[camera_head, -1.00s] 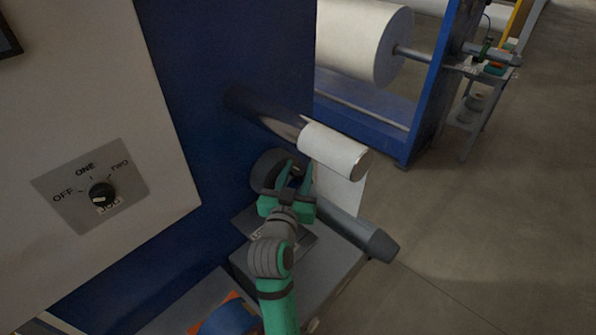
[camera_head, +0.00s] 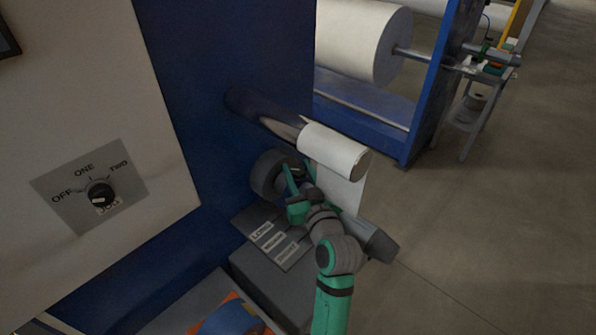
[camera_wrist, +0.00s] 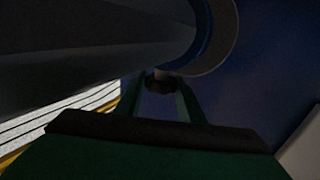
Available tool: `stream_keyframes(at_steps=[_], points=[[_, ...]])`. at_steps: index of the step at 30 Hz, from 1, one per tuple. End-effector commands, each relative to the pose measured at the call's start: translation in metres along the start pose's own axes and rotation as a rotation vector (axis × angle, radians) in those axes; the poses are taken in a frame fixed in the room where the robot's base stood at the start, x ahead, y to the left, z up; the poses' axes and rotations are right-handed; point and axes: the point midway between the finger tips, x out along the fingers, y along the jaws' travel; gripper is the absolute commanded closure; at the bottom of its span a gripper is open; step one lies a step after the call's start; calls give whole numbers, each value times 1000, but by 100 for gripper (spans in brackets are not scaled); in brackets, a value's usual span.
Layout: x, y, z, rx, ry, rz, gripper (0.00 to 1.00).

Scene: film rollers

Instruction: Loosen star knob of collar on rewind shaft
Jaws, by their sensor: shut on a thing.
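The rewind shaft (camera_head: 374,240) is a thick grey cylinder sticking out from the blue machine wall. It fills the upper left of the wrist view (camera_wrist: 90,45). The collar (camera_head: 266,176) is a dark grey ring at the wall end of the shaft. It shows as a curved rim in the wrist view (camera_wrist: 228,40). The star knob (camera_wrist: 160,84) is small and dark, on a short pale stem under the shaft. My green gripper (camera_head: 301,176) has its fingertips on either side of the knob in the wrist view (camera_wrist: 160,90) and is shut on it. The head view hides the knob.
A small white roll (camera_head: 335,149) with hanging web sits just above my gripper. A labelled plate (camera_head: 272,240) and a grey box (camera_head: 262,285) lie below. A switch panel (camera_head: 92,187) is on the left. Open floor (camera_head: 500,220) lies to the right.

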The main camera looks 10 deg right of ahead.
Motion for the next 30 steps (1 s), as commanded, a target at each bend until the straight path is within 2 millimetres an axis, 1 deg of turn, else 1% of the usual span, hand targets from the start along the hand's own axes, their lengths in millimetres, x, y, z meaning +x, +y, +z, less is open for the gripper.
stream_keyframes(at_steps=[1, 9, 22, 23, 24, 25, 30], points=[[0, 2, 0, 0, 0, -9, 87], [0, 2, 1, -1, -2, -54, 87], [0, 2, 1, 0, -3, -62, 87], [0, 1, 1, 0, -3, -62, 63], [0, 1, 1, 0, -3, -61, 53], [0, 1, 1, 0, -3, -61, 46], [0, 1, 1, 0, -2, -62, 46]])
